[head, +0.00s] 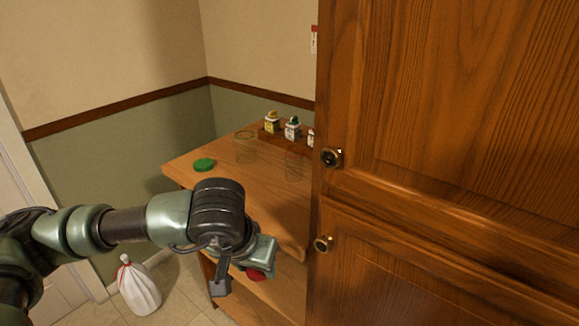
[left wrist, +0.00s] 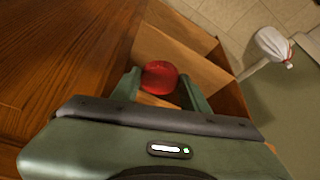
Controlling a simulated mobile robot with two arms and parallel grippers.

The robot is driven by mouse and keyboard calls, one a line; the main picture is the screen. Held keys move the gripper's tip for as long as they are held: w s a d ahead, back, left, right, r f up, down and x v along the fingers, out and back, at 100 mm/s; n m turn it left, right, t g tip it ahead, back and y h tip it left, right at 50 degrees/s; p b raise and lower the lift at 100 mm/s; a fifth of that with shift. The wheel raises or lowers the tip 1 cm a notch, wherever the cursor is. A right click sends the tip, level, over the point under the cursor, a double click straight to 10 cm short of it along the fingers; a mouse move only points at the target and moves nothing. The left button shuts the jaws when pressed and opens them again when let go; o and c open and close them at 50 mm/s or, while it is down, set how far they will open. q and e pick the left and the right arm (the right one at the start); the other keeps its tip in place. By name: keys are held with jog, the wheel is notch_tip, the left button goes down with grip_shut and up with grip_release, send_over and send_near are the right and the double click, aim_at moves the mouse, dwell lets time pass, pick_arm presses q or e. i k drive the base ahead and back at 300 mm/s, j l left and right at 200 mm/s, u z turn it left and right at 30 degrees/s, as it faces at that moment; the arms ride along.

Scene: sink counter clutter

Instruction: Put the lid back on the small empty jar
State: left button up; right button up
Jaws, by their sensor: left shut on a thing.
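My left gripper (left wrist: 160,84) is shut on a red round lid (left wrist: 159,76), which sits between the two fingers in the left wrist view. In the head view the lid (head: 257,275) shows partly below the gripper, beside the front of the wooden counter. Two clear glass jars stand on the counter top: a wider one (head: 245,147) at the back left and a narrower one (head: 294,166) to the right, near the cabinet. Both look empty and without a lid. A green lid (head: 204,165) lies flat near the counter's left edge. My right gripper is not in view.
Small bottles (head: 271,123) stand in a row at the counter's back. A tall wooden cabinet (head: 440,150) with knobs blocks the right side. A tied white bag (head: 139,288) sits on the tiled floor. The counter's (head: 270,195) middle is clear.

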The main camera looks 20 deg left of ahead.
aim_at(294, 159)
jog(key=i+j, duration=0.1)
jog(key=j, duration=0.5)
jog(key=i+j+z, duration=0.1)
jog(key=j, duration=0.5)
jog(key=i+j, duration=0.1)
jog(key=j, duration=0.5)
jog(key=i+j+z, duration=0.1)
jog(key=j, duration=0.55)
